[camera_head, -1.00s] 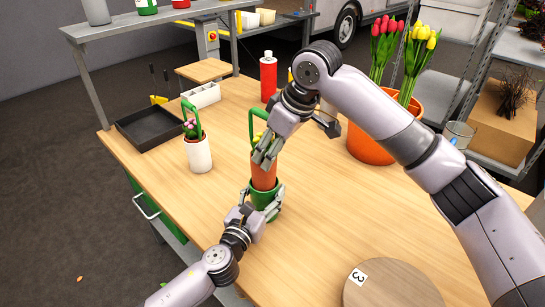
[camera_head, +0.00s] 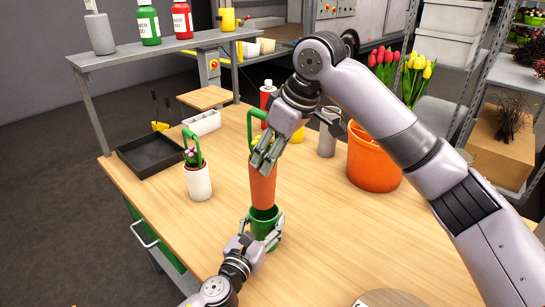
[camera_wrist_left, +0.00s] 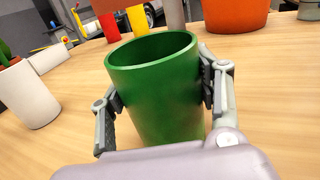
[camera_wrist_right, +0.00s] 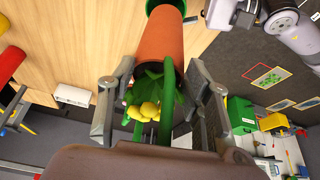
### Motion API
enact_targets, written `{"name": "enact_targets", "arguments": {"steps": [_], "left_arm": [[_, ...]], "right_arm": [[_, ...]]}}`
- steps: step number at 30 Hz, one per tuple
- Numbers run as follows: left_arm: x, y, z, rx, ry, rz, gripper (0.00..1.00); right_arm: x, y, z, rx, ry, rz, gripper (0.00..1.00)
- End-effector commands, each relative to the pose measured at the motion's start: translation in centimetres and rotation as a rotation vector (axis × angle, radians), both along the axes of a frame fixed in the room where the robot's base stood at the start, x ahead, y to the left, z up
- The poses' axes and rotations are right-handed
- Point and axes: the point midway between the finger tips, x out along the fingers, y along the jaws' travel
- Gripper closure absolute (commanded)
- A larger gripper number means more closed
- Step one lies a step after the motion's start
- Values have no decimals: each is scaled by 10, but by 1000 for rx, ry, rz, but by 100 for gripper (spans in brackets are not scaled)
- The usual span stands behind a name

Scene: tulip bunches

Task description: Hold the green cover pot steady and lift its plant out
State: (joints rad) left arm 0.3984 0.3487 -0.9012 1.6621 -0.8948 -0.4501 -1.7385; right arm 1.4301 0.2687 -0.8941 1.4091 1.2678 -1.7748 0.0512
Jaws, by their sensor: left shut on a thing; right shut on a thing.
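The green cover pot (camera_head: 264,222) stands upright on the table. My left gripper (camera_head: 262,232) is shut around its sides; in the left wrist view the pot's (camera_wrist_left: 158,90) mouth is open and I see its bare inner wall. The terracotta plant pot (camera_head: 262,186) hangs just above the cover pot, roughly upright. My right gripper (camera_head: 265,152) is shut on the plant at its top. In the right wrist view its yellow flowers (camera_wrist_right: 145,110) and green handle (camera_wrist_right: 166,100) lie between the fingers; the exact contact is hidden.
A white pot with a pink-flowered plant (camera_head: 198,178) stands to the left. A black tray (camera_head: 150,155) and white box (camera_head: 201,122) are behind it. An orange bucket (camera_head: 372,160) of tulips, a grey canister (camera_head: 328,135) and a red bottle (camera_head: 267,92) stand beyond. The front right table is mostly clear.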

Motion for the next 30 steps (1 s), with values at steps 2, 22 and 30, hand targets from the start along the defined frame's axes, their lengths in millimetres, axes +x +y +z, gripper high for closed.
{"name": "enact_targets", "arguments": {"steps": [2, 22, 30], "left_arm": [[0, 0, -1, 1, 2, 0, 73], [0, 0, 0, 0, 0, 0, 18], [-25, 12, -1, 2, 1, 0, 18]], "right_arm": [[0, 0, 1, 2, -1, 0, 93], [0, 0, 1, 1, -2, 0, 94], [0, 0, 1, 1, -2, 0, 94]]}}
